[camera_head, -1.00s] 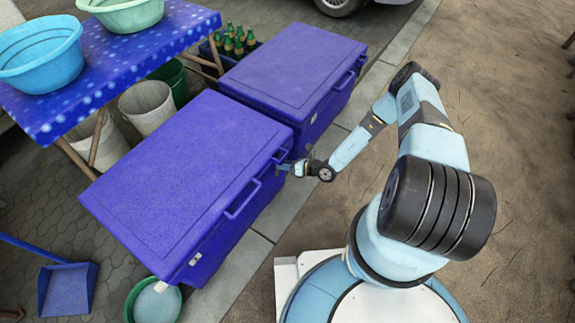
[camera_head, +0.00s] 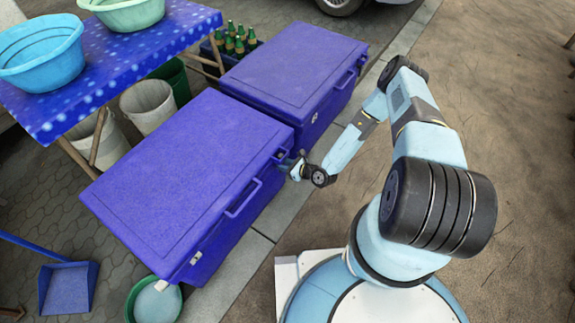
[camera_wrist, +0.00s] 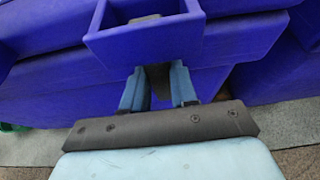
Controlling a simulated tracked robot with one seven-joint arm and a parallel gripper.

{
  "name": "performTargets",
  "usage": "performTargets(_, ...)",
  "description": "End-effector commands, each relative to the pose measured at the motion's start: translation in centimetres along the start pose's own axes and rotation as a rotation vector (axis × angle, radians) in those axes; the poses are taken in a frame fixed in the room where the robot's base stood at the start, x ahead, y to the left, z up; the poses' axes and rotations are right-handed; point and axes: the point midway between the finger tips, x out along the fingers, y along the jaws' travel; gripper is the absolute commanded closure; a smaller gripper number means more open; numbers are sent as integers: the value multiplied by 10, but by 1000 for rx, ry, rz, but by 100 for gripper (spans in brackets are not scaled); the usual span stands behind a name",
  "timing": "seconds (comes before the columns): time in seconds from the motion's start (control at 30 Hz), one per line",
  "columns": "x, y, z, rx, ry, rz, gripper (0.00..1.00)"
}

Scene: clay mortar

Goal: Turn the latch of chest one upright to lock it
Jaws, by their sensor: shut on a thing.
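Two closed blue chests stand side by side, a nearer chest (camera_head: 185,180) and a farther chest (camera_head: 295,75). I cannot read which is chest one. My gripper (camera_head: 287,163) is at the front face of the nearer chest, by its far end, just under the lid edge. In the wrist view, the two blue fingers of my gripper (camera_wrist: 157,88) are shut on a dark, narrow piece (camera_wrist: 158,76), which looks like the latch. It stands between the fingers, below a blue box-shaped protrusion (camera_wrist: 145,42). Its exact tilt is hard to tell.
A carry handle (camera_head: 243,200) sticks out of the nearer chest's front. A small pale catch (camera_head: 195,258) sits by its near end. A table with basins (camera_head: 130,60) stands behind. A green bowl (camera_head: 155,300) is on the ground. The sandy ground at right is clear.

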Motion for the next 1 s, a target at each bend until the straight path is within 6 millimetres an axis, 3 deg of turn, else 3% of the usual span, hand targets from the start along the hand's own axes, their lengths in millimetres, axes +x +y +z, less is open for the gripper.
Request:
performTargets(0.03,4,7,3,-3,-4,10,100)
performTargets(0.4,4,7,3,-6,-5,9,100)
performTargets(0.43,4,7,3,-6,-5,10,69)
performTargets(0.6,4,5,3,-7,-6,6,53)
performTargets(0.7,3,3,3,-7,-6,4,47)
performTargets(1.0,-2,0,1,-6,-3,-1,47)
